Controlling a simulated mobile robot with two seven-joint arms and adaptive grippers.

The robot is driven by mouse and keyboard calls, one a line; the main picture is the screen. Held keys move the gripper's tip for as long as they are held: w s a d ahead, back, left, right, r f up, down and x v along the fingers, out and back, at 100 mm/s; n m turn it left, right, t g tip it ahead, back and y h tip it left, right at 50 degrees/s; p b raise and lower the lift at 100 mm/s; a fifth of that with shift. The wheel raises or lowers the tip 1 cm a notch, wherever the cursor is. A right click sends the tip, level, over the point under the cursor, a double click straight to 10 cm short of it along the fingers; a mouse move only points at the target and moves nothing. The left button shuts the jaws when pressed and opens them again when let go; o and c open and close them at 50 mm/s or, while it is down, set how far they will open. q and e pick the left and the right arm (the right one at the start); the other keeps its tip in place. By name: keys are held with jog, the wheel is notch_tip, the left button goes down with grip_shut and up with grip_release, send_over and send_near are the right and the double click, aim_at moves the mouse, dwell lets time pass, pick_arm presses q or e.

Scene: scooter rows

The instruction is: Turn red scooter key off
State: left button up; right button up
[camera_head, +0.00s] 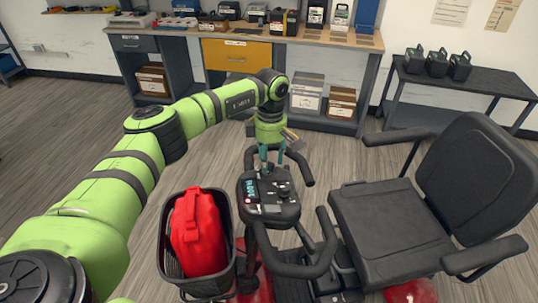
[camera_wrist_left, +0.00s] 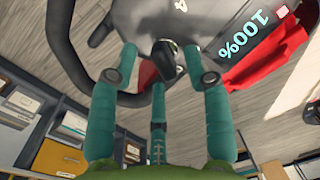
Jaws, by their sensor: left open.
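The scooter, with red body panels (camera_head: 410,292) and a black seat, stands at the lower right in the head view. Its dark console (camera_head: 270,208) is left of the seat, between black handlebars. In the left wrist view a lit display (camera_wrist_left: 250,35) reads "100%". A black key (camera_wrist_left: 172,65) with a pale ring at its base stands out from the console. My left gripper (camera_head: 268,155), with teal fingers, is at the console's far edge. In the left wrist view my left gripper (camera_wrist_left: 160,62) is open, its fingertips either side of the key. I cannot tell if they touch it. My right gripper is out of view.
A black basket (camera_head: 208,285) holding a red bag-like item (camera_head: 197,235) is left of the console. Behind is a workbench (camera_head: 334,40) with boxes and devices. A dark side table (camera_head: 470,82) bears several black units. Open floor lies at left.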

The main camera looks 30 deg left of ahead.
pick_arm(q)
jog(key=shift+d+f, duration=0.1)
jog(key=shift+f, duration=0.1)
grip_shut()
jog(key=shift+n, duration=0.4)
jog(key=n+t, duration=0.1)
jog(key=n, duration=0.4)
jog(key=shift+s+n+b, duration=0.1)
jog(key=shift+n+b, duration=0.2)
jog(key=shift+b, duration=0.05)
jog(key=n+y, duration=0.1)
jog(key=n, duration=0.4)
jog(key=shift+s+r+b, duration=0.1)
jog(key=shift+b, duration=0.25)
jog(key=shift+n, duration=0.3)
grip_release()
